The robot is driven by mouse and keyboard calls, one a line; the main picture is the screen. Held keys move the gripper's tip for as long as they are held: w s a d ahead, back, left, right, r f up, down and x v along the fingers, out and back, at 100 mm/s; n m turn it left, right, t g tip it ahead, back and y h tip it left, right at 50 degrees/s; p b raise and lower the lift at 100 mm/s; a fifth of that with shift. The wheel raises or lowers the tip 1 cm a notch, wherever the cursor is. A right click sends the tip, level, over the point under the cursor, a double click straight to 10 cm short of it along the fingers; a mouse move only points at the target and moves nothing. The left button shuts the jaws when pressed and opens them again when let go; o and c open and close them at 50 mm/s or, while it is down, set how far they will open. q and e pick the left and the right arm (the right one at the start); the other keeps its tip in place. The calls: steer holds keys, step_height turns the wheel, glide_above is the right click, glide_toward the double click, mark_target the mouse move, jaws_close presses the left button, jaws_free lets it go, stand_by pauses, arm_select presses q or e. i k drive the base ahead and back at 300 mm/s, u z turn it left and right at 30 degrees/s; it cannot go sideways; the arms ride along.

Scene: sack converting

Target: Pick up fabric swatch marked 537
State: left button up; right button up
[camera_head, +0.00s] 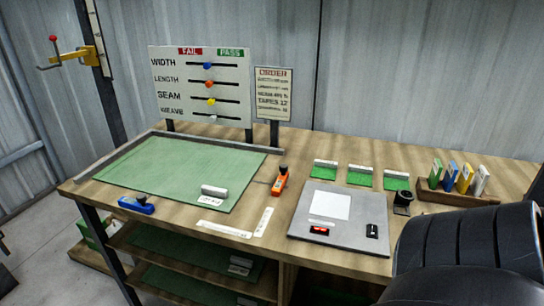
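Three small green swatches with white label strips lie in a row at the back right of the workbench: a left one (325,171), a middle one (360,176) and a right one (395,181). Their markings are too small to read, so I cannot tell which is 537. A large green fabric sheet (165,170) lies on the left, with a white block (213,191) and a small unreadable label on its front right corner. Neither of my grippers is in view; a black link of my arm fills the lower right.
A grey board (298,228) with a white square lies in front of the swatches. A black cup-like item (402,200) stands near the right swatch. A wooden holder (450,198) with coloured cards is at right. An orange tool (280,181) and blue tool (136,204) lie on the wooden bench.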

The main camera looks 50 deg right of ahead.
mark_target(358, 175)
steer(key=u, duration=0.2)
steer(key=k, duration=1.05)
steer(key=z, duration=1.05)
steer(key=i, duration=0.45)
steer(key=z, duration=0.1)
